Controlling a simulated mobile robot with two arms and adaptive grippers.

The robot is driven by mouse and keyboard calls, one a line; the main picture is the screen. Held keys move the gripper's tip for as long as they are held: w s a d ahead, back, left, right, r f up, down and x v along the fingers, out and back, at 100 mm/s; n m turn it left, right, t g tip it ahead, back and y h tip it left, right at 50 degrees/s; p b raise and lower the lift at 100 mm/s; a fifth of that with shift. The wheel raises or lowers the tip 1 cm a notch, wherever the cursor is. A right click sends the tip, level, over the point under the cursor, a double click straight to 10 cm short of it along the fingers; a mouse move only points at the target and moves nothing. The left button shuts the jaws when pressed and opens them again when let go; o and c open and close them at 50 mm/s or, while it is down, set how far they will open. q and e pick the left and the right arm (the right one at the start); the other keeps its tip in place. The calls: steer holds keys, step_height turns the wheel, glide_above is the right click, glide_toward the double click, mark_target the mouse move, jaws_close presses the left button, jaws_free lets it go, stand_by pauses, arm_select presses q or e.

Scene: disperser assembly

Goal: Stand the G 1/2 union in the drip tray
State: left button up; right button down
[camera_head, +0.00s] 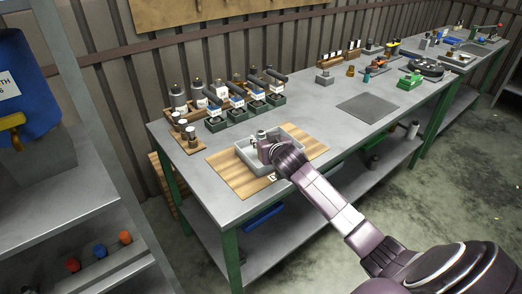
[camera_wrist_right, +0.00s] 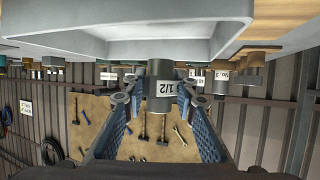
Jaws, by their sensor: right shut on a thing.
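The G 1/2 union (camera_wrist_right: 161,88) is a grey cylinder with a white label reading 1/2. In the right wrist view, which is upside down, it sits between the fingertips of my right gripper (camera_wrist_right: 158,98). The gripper is shut on it. The drip tray (camera_wrist_right: 165,20), pale grey and shallow, is close by the union's end; I cannot tell whether they touch. In the head view my right gripper (camera_head: 268,147) is over the drip tray (camera_head: 246,159), hiding part of it. My left gripper is not in view.
The tray stands on a wooden board (camera_head: 229,172) on the grey workbench (camera_head: 310,113). Behind it are several dark green holders (camera_head: 217,124) with devices and a wooden rack (camera_head: 188,142) at left. A flat dark plate (camera_head: 368,107) lies to the right, with clear bench around it.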

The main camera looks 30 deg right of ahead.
step_height(320, 180, down, 5)
steer(key=shift+r, duration=0.1)
stand_by(0.3)
steer(key=c, duration=1.5)
jaws_free()
steer(key=shift+c, duration=0.2)
steer(key=v, duration=1.2)
steer(key=shift+s, duration=0.1)
